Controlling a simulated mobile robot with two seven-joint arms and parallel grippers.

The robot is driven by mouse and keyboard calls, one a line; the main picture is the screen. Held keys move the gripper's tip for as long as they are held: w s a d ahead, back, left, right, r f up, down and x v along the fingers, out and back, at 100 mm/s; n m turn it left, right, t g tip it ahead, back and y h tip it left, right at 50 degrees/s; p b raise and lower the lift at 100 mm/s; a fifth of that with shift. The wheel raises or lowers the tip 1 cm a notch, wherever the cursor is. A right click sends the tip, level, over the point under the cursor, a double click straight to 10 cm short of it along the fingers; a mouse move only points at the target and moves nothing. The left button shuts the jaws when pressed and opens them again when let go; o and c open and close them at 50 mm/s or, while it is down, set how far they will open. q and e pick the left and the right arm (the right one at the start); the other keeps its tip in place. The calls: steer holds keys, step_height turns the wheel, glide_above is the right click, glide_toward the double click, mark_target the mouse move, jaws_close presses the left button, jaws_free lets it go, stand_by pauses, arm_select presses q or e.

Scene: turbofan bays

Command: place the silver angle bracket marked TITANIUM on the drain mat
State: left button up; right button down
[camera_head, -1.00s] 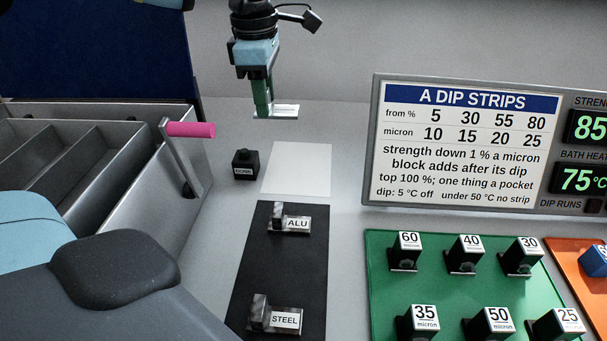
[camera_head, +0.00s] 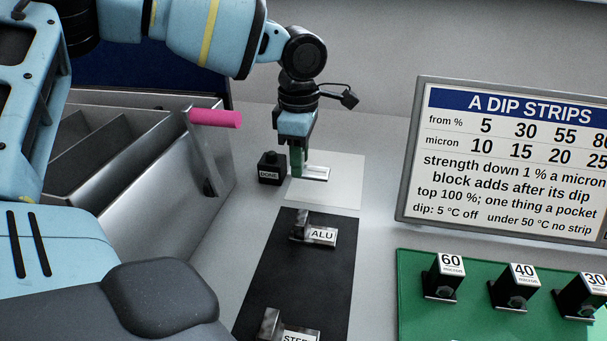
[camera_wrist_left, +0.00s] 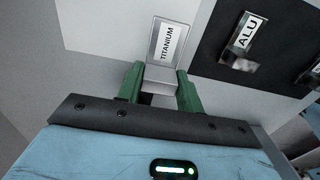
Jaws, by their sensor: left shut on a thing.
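The silver angle bracket marked TITANIUM (camera_wrist_left: 168,42) is held between the green fingers of my left gripper (camera_wrist_left: 159,88), with its labelled plate facing the camera. In the head view my left gripper (camera_head: 298,162) points down, shut on the bracket (camera_head: 316,173). The bracket is over the upper left part of the pale mat (camera_head: 345,190), which also shows in the left wrist view (camera_wrist_left: 97,25). I cannot tell whether it touches the mat. No label names the pale mat as the drain mat. My right gripper is not in view.
A black mat (camera_head: 282,262) holds the ALU bracket (camera_head: 318,236) and the STEEL bracket (camera_head: 292,335). A black DONE block (camera_head: 270,168) stands close left of the gripper. A metal bin with a pink handle (camera_head: 215,118) is left; a sign (camera_head: 510,160) and green tray (camera_head: 470,325) are right.

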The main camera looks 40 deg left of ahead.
arm_select(q)
steer(key=shift+f, duration=2.1)
steer(key=shift+f, duration=0.1)
steer(key=o, duration=1.3)
steer(key=shift+c, duration=0.2)
step_height(320, 180, up, 12)
steer(key=shift+r+p, duration=0.15)
steer(key=shift+p, duration=0.25)
